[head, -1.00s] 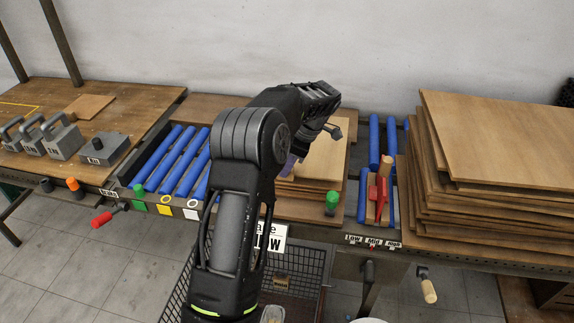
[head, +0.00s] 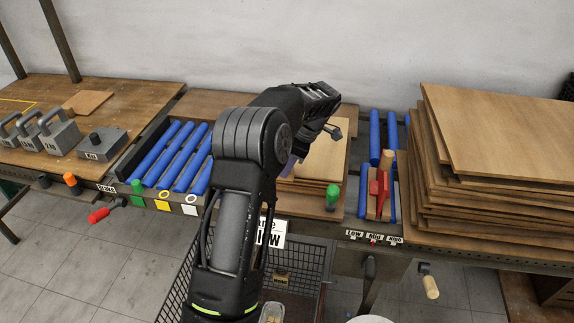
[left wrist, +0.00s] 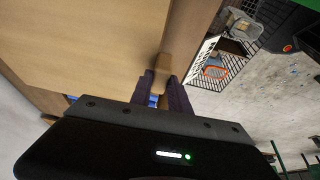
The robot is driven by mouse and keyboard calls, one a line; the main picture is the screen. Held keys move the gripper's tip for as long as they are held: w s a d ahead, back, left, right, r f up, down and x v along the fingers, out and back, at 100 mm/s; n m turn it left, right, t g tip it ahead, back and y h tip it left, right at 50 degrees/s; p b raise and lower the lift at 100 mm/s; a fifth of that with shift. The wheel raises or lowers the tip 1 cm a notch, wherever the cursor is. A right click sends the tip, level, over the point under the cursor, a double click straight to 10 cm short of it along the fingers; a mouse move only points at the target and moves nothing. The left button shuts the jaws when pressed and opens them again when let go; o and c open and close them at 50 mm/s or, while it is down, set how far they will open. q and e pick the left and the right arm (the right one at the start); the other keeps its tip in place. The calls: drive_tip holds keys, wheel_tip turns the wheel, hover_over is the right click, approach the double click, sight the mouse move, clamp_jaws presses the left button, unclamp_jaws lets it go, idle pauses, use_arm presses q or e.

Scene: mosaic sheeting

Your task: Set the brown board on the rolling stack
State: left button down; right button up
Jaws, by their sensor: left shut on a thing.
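My left gripper (left wrist: 167,92) is shut on a small rounded brown wooden piece (left wrist: 163,66) in the left wrist view. I cannot tell whether that piece is part of a board. A wide tan board surface (left wrist: 80,45) lies beside it. In the head view my left gripper (head: 289,166) is mostly hidden behind my arm, at the left side of a low board stack (head: 326,152) in the middle of the bench. A tall stack of brown boards (head: 500,135) stands at the right, its top board askew. My right gripper is not in view.
Blue rollers (head: 178,158) lie left of the low stack, and more (head: 375,135) lie right of it. A green knob (head: 333,195) and a red lever (head: 379,190) stand near the front edge. Grey weights (head: 60,138) sit at left. A wire basket (head: 308,262) is below.

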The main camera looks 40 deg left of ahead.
use_arm(q)
drive_tip(key=shift+f+b, duration=0.4)
drive_tip(key=shift+b, duration=0.05)
idle(0.6)
drive_tip(key=c, duration=1.4)
unclamp_jaws()
drive_tip(key=shift+c, duration=0.2)
drive_tip(key=shift+o, duration=1.4)
drive_tip(key=v, duration=0.8)
drive_tip(key=shift+f, duration=0.15)
